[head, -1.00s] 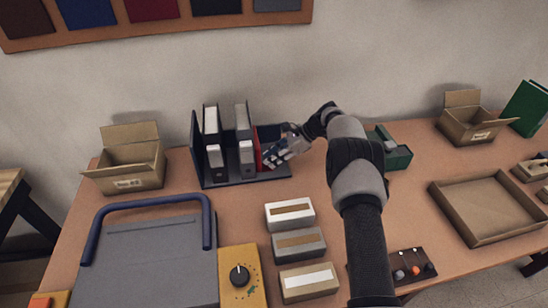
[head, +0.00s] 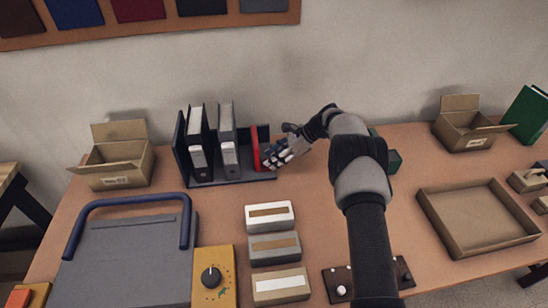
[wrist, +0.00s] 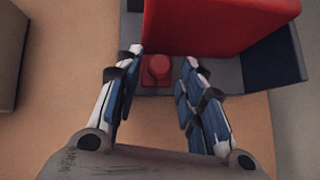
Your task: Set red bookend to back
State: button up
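The red bookend (head: 256,148) stands upright in the dark rack (head: 230,178), to the right of a grey binder (head: 228,145) and a black binder (head: 200,150). In the wrist view its red panel (wrist: 205,25) fills the top, with a round red knob (wrist: 157,68) on its near side. My gripper (head: 268,160) is at the right end of the rack, beside the bookend. In the wrist view its fingers (wrist: 157,85) are open, one on each side of the knob, with visible gaps to it.
Open cardboard boxes stand left (head: 115,165) and right (head: 465,125) of the rack. A green box (head: 393,160) is partly behind my arm. Several small boxes (head: 270,215) lie in front, with a shallow tray (head: 430,215) at right.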

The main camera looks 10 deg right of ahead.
jog(key=shift+o, duration=0.4)
jog(key=v, duration=1.2)
